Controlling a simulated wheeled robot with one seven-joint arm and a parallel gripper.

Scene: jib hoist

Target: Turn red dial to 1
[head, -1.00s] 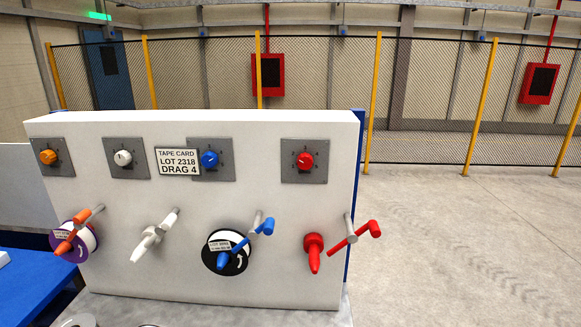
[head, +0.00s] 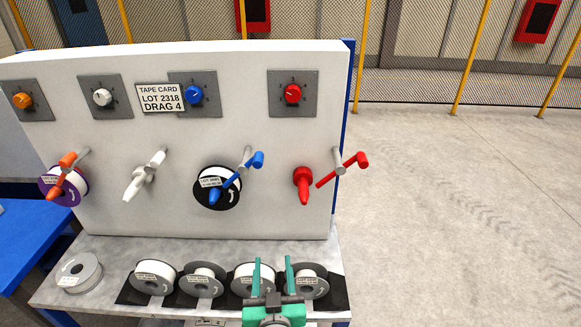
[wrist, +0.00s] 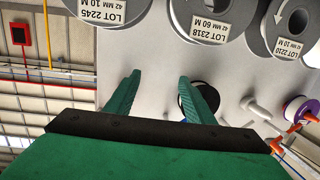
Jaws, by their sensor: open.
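The red dial (head: 293,94) is a round knob on a grey square plate (head: 310,80) at the upper right of the white panel. Its white pointer mark points to the upper left; the small numbers around it are too small to read surely. My gripper (head: 273,262) has green fingers, spread apart and empty. In the head view it is low, in front of the tape rolls, well below the dial. The wrist view shows the open fingers (wrist: 158,92) with nothing between them. The red dial cannot be made out in the wrist view.
Orange (head: 22,101), white (head: 102,97) and blue (head: 194,95) dials share the panel (head: 240,140). Below them project the red crank (head: 342,168), the blue crank (head: 238,177) and other handles. Tape rolls (head: 154,275) stand on the bench shelf. The floor at right is clear.

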